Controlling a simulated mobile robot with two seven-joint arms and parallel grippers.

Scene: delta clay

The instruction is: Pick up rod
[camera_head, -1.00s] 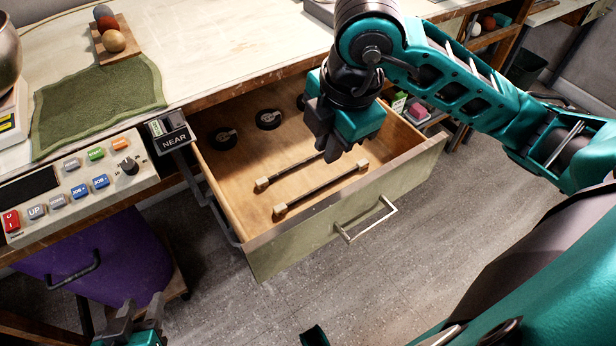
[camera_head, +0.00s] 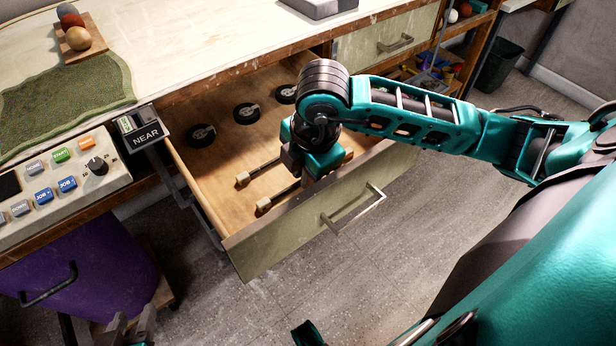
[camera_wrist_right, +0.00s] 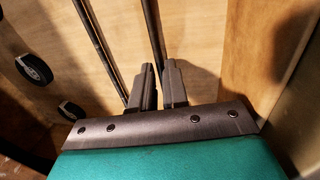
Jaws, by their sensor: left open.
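Two thin dark rods with pale end blocks lie side by side in the open wooden drawer (camera_head: 200,165). The front rod (camera_head: 284,194) runs under my right gripper (camera_head: 305,174), which partly hides it; the rear rod (camera_head: 264,168) is partly hidden too. In the right wrist view, the front rod (camera_wrist_right: 153,35) runs into the narrow gap between the fingers of my right gripper (camera_wrist_right: 159,68). Whether they grip it cannot be told. The rear rod (camera_wrist_right: 100,45) passes left of the fingers. My left gripper (camera_head: 132,325) is open and empty at the bottom left.
Several black discs (camera_head: 247,113) lie at the drawer's back. The drawer front (camera_head: 300,225) with its handle (camera_head: 355,208) stands close in front of my right gripper. A control panel (camera_head: 65,180) and a purple bin (camera_head: 85,260) are at left. The worktop (camera_head: 200,40) is mostly clear.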

